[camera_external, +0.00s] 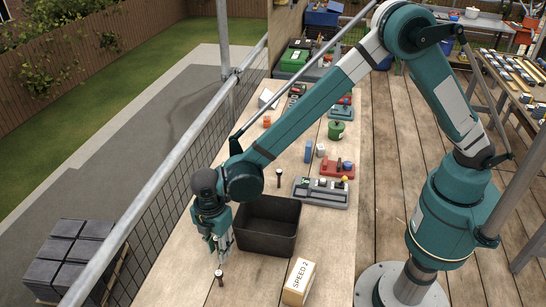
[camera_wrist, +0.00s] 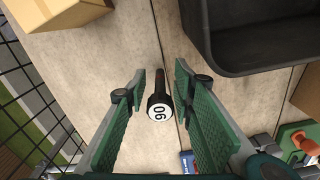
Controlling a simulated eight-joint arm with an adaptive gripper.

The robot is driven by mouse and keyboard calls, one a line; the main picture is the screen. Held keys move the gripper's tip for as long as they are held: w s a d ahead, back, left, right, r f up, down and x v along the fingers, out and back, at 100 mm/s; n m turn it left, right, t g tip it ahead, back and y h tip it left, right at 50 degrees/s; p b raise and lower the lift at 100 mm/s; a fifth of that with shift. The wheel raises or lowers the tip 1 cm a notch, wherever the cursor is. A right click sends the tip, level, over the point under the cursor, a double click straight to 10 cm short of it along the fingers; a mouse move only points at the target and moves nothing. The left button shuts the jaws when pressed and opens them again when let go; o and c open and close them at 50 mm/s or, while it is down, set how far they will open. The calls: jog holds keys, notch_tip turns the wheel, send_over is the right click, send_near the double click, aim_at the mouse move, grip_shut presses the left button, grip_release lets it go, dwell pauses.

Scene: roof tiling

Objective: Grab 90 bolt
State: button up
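The bolt marked 90 (camera_wrist: 159,105) stands upright on the wooden bench, its white numbered head facing the wrist camera and its dark shaft beneath. It shows between the two green fingers of my gripper (camera_wrist: 158,85) in the wrist view, with a gap on each side. In the external view my gripper (camera_external: 221,249) points down above the bench. A bolt with a pale head (camera_external: 219,273) stands just below it there; its number is too small to read. My gripper is open and empty.
A black bin (camera_external: 267,226) stands right of my gripper; it also shows in the wrist view (camera_wrist: 245,60). Another bolt (camera_external: 279,175) stands behind the bin.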

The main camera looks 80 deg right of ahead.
jog(key=shift+f, duration=0.35)
dwell(0.3)
grip_shut()
